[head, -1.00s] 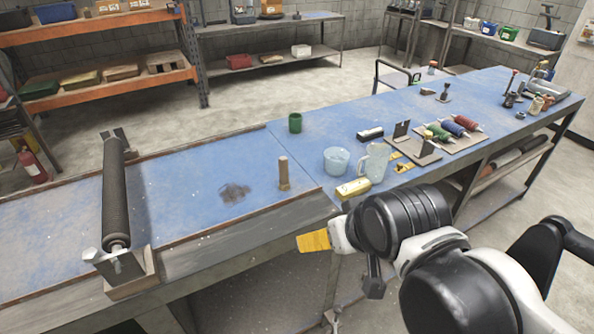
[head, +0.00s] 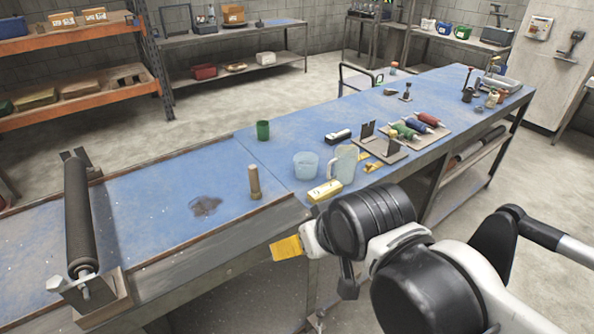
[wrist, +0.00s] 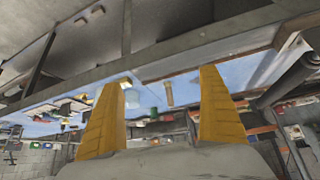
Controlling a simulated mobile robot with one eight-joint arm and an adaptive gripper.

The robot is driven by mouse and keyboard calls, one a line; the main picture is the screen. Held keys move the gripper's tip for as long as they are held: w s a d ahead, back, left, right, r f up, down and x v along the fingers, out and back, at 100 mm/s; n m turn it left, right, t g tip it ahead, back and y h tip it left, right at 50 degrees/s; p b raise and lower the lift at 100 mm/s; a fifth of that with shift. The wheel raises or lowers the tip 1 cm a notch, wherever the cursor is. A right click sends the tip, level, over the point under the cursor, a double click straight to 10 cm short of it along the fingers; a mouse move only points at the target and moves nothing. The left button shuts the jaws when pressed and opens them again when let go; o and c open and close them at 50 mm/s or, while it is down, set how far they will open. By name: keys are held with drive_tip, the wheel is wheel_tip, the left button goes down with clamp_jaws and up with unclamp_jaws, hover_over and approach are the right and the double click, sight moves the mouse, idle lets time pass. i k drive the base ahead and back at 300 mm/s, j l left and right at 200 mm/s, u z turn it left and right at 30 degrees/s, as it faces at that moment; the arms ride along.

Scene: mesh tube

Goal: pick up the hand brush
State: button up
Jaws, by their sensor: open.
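My gripper (head: 287,248) is off the front edge of the blue table (head: 225,165), its yellow finger pointing left. In the wrist view both yellow fingers of my gripper (wrist: 168,75) stand wide apart with nothing between them. I cannot tell for sure which thing is the hand brush. A small black item with a pale end (head: 338,136) lies mid-table, and a small dark item (head: 390,92) lies farther back; either is too small to make out. My gripper touches neither.
Near the front edge stand a wooden peg (head: 255,182), a yellow block (head: 324,192), a clear tub (head: 306,165) and a jug (head: 344,163). A green cup (head: 263,130) stands behind. Colored spools (head: 414,126) lie right. A dark roller (head: 80,215) spans the left.

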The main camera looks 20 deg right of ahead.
sight(255, 194)
drive_tip(key=i+u, duration=0.2)
drive_tip(key=i, duration=0.2)
drive_tip(key=i+l+u, duration=0.2)
drive_tip(key=i, duration=0.25)
